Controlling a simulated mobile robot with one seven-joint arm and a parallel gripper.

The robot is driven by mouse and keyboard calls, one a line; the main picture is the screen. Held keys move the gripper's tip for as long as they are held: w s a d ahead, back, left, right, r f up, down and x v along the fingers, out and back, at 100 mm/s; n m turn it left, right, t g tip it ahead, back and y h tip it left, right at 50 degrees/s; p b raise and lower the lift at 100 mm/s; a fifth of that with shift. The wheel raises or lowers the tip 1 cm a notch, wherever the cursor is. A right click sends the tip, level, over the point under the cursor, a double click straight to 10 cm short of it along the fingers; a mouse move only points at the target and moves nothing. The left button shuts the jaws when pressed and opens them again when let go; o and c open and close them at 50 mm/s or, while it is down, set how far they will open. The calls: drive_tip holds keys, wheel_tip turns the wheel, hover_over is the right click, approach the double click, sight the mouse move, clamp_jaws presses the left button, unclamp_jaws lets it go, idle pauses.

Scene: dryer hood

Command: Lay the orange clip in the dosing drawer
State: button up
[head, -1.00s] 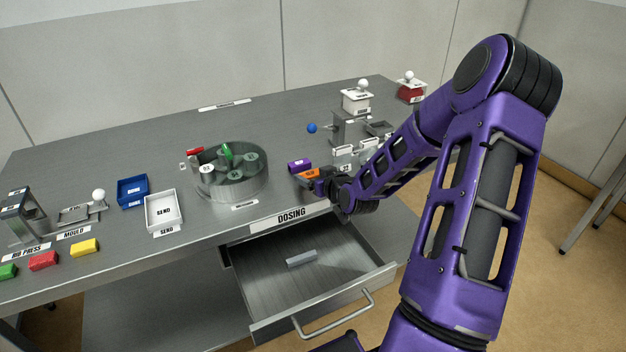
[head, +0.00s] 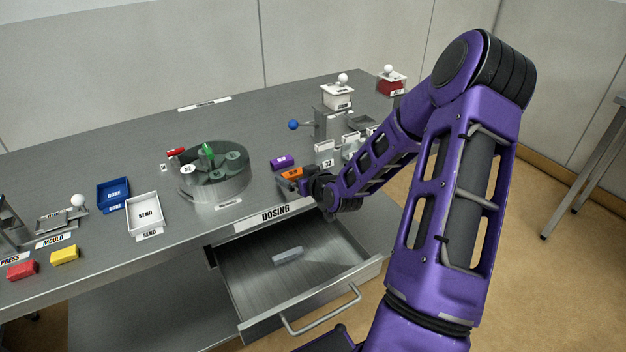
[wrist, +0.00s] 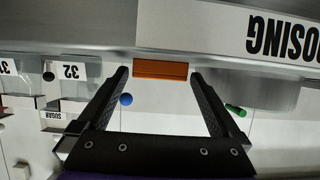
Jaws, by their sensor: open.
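The orange clip (head: 291,173) lies on the steel table near its front edge, behind the DOSING label. In the wrist view the orange clip (wrist: 161,69) shows as a bar between and just beyond my fingertips. My gripper (wrist: 160,75) is open with nothing held, one finger to each side of the clip. In the head view my gripper (head: 297,185) is low at the clip and partly covers it. The dosing drawer (head: 348,283) is pulled open below the table front, with a small grey block (head: 287,254) inside.
Labelled bins (head: 325,153) and a dispenser stand behind my arm. The drawer floor is mostly clear.

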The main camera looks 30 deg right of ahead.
drive_tip(key=r+p+v, duration=0.1)
drive_tip(key=p+v, duration=0.7)
drive_tip(key=v, duration=0.9)
drive_tip(key=shift+w, duration=0.25)
drive_tip(key=shift+f, duration=0.15)
